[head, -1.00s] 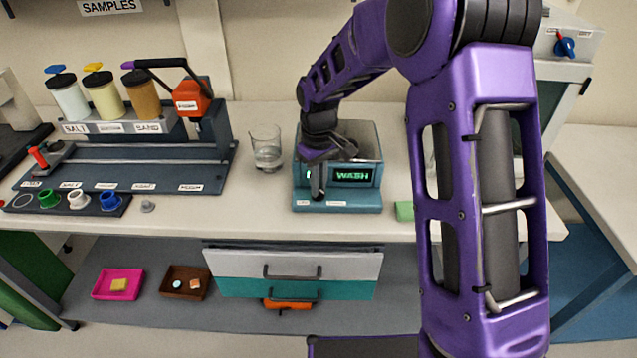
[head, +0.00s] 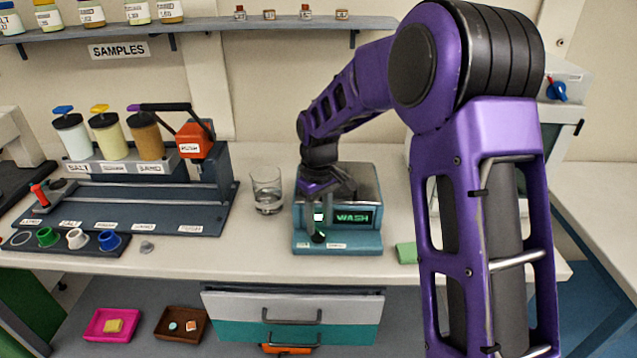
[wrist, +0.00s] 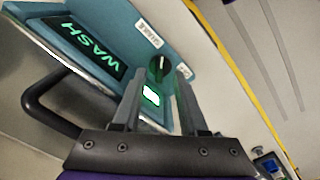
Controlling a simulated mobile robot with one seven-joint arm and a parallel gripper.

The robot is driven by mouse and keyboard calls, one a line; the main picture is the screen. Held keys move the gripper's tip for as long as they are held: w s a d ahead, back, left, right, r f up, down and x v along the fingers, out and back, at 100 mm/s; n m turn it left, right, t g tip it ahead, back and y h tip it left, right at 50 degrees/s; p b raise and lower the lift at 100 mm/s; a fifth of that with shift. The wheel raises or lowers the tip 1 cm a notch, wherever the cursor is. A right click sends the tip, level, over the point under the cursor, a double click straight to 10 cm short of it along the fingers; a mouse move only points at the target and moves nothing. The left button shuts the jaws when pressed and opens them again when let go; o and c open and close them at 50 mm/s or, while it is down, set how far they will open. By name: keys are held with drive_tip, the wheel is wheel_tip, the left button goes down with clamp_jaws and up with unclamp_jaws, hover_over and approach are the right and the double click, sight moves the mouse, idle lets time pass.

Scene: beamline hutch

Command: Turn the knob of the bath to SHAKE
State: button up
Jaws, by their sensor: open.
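The bath (head: 365,241) is a teal box with a metal-topped tank behind its front, standing on the bench. Its display (head: 352,217) reads WASH in green; it also shows in the wrist view (wrist: 88,40). In the wrist view a dark round knob (wrist: 159,66) with a pale green mark sits on the bath's front, beside a lit white square (wrist: 151,95). My gripper (wrist: 157,82) is open, its two fingers on either side of the knob. I cannot tell whether they touch it. In the head view my gripper (head: 319,232) is at the bath's left front and hides most of the knob.
A glass beaker (head: 266,190) stands just left of the bath. A green block (head: 406,253) lies to its right, near my arm. Drawers (head: 291,310) are below.

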sight(319, 231)
wheel_tip(319, 231, up, 15)
drive_tip(key=p, duration=0.1)
drive_tip(key=shift+r, duration=0.1)
idle(0.3)
